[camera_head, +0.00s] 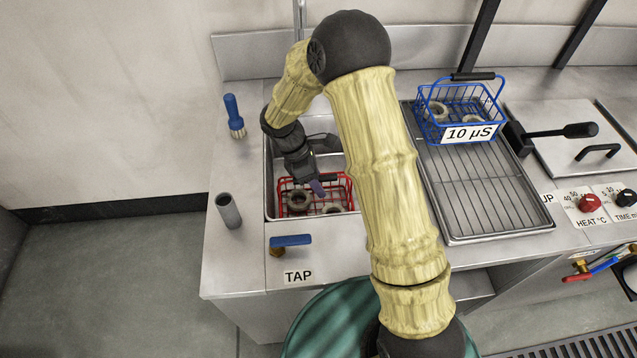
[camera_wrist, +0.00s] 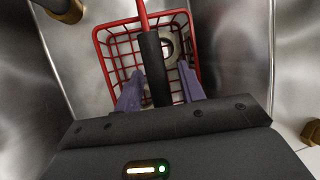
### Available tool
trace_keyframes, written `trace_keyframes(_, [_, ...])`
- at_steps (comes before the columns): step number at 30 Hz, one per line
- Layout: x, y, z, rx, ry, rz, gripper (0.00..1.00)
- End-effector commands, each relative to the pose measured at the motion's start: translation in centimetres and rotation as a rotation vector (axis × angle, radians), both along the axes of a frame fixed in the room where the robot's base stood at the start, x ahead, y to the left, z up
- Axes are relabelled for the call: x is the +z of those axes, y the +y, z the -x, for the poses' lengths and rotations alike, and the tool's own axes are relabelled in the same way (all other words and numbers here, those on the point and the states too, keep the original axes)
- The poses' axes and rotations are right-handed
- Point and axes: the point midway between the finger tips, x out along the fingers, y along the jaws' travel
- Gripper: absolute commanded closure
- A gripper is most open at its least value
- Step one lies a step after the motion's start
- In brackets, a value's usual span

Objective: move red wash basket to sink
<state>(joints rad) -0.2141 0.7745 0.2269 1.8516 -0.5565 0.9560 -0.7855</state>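The red wash basket (camera_head: 347,192) sits low inside the sink (camera_head: 269,180), with ring-shaped parts in it. In the wrist view the basket (camera_wrist: 191,22) stands between the steel sink walls, its black handle grip (camera_wrist: 154,62) running up the picture. My gripper (camera_wrist: 160,80) has its two purple fingers on either side of the grip. A gap shows between the grip and the right finger, so the fingers look open around it. In the head view my gripper (camera_head: 317,187) reaches down into the sink over the basket; my arm partly covers the sink's right side.
A blue basket (camera_head: 474,113) labelled 10 µS stands on the wire drain rack (camera_head: 470,190) right of the sink. A blue brush (camera_head: 233,115) and a grey tube (camera_head: 229,211) stand left of the sink. The blue TAP lever (camera_head: 291,240) is in front. A closed lid (camera_head: 575,145) lies right.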

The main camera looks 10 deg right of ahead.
Motion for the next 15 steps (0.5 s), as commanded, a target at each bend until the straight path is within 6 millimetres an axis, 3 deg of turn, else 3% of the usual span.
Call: trace_keyframes(15, [8.7,3.7,-1.8,0.001,-0.002,-0.003,0.61])
